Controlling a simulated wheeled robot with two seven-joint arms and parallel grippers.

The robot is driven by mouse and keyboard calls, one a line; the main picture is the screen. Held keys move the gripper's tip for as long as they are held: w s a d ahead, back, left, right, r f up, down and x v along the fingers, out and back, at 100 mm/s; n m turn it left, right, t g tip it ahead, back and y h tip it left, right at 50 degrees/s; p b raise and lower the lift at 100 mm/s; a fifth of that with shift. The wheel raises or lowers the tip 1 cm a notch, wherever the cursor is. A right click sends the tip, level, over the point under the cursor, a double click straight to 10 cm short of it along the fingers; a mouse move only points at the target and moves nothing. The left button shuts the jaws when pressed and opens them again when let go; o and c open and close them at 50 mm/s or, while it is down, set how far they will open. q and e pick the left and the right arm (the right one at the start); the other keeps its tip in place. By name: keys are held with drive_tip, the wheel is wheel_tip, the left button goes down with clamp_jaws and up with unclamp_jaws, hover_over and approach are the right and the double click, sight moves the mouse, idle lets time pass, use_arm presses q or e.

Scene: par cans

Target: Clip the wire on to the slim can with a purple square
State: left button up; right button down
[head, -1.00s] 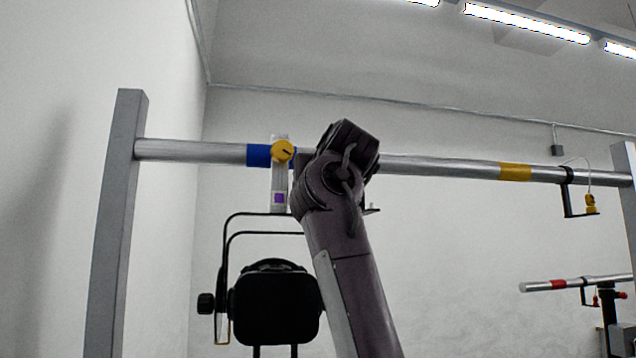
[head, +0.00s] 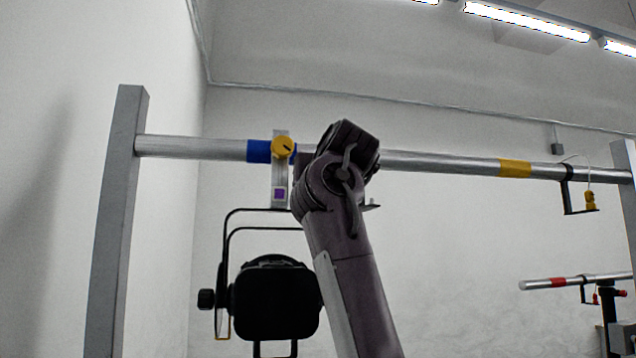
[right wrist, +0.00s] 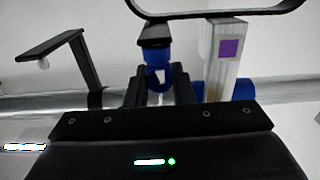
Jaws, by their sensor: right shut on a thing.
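The slim can (head: 276,300), a black lamp in a thin black yoke, hangs from the metal bar by a grey clamp with a yellow knob. Its purple square (head: 280,195) is on that clamp and also shows in the right wrist view (right wrist: 229,49). My right arm covers the yoke's right side. My right gripper (right wrist: 157,82) is shut on a blue clip (right wrist: 156,58), just left of the clamp in the wrist view. A black piece sits against the clip's upper end; whether it belongs to the clip I cannot tell. The wire is not clearly visible. My left gripper is out of view.
The metal bar (head: 440,164) runs between two grey posts, with blue and yellow bands. A black hook bracket (right wrist: 75,55) stands left of the clip. Another bracket holds a yellow clip (head: 590,201) at the right. A lower bar (head: 541,286) has a red band.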

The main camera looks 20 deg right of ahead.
drive_tip(key=c, duration=1.2)
unclamp_jaws()
drive_tip(key=shift+o, duration=0.2)
drive_tip(key=shift+s+f+b, duration=0.1)
drive_tip(key=shift+s+b, duration=0.2)
drive_tip(key=shift+s, duration=0.05)
drive_tip(key=b+v, duration=0.3)
drive_tip(key=v, duration=0.4)
